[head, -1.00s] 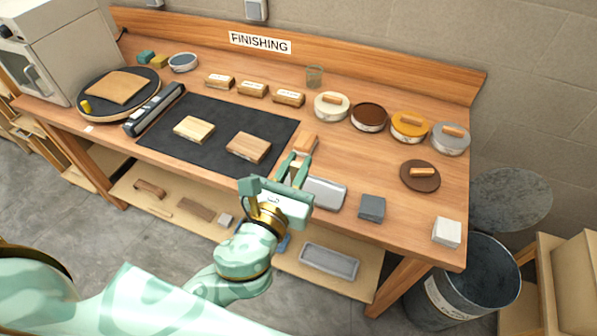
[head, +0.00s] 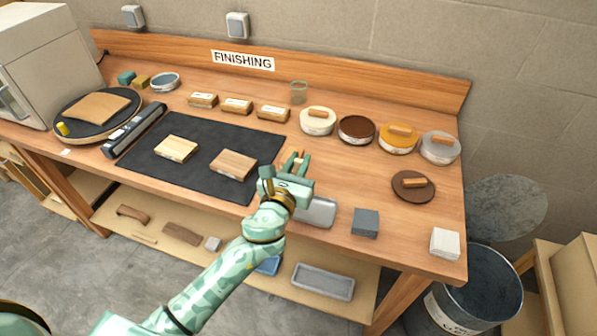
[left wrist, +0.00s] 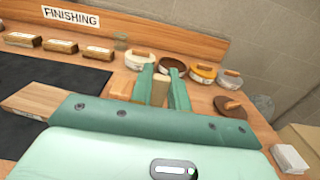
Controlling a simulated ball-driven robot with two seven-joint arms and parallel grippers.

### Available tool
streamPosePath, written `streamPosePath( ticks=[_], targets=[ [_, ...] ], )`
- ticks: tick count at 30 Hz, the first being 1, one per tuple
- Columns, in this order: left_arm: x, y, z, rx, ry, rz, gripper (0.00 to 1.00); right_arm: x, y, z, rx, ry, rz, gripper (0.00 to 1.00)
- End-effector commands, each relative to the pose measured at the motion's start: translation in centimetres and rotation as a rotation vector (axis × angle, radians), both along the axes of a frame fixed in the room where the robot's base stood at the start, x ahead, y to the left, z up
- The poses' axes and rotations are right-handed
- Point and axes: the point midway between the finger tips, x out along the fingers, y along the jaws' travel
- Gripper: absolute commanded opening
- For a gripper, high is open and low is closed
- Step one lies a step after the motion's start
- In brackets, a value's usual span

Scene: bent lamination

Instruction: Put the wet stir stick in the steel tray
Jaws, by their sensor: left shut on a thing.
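My left gripper (head: 294,162) is shut on a narrow tan wooden stick (left wrist: 160,89), which shows between its two green fingers in the left wrist view. In the head view the fingers and hand hide most of the stick, and I cannot tell whether it is wet. The gripper is over the bench, just right of the black mat. The steel tray (head: 318,212) is on the bench's front part, just below and right of the hand in the head view, partly hidden by it. An orange-brown wooden piece (left wrist: 121,88) shows just left of the fingers. My right gripper is out of view.
Round tins (head: 356,129) stand along the back right. Two wooden samples lie on the black mat (head: 200,185). Bare bench shows between tins and tray.

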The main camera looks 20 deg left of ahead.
Motion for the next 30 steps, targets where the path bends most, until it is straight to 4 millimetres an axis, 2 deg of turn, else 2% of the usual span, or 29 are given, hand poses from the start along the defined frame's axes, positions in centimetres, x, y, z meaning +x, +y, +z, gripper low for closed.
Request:
streamPosePath(
  ticks=[1, 2, 14, 15, 17, 27, 30],
  targets=[
    [0.0, 0.0, -1.2, -0.002, 0.002, 0.000, 0.00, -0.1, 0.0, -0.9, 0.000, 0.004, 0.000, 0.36],
    [0.0, 0.0, -1.5, 0.000, 0.002, 0.001, 0.00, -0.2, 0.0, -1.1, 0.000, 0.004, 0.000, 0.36],
    [0.0, 0.0, -1.7, 0.001, 0.000, 0.000, 0.00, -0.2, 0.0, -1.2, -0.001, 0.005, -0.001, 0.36],
    [0.0, 0.0, -1.6, 0.001, 0.000, 0.000, 0.25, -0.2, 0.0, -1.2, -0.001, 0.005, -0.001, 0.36],
    [0.0, 0.0, -1.6, 0.001, 0.000, 0.000, 0.39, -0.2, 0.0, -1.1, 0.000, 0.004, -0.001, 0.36],
    [-0.1, 0.0, -1.1, 0.001, -0.001, 0.000, 0.39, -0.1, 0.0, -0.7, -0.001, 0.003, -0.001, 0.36],
    [-1.6, 0.1, -1.4, 0.001, 0.001, -0.001, 0.39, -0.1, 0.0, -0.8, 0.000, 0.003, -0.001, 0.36]
  ],
)
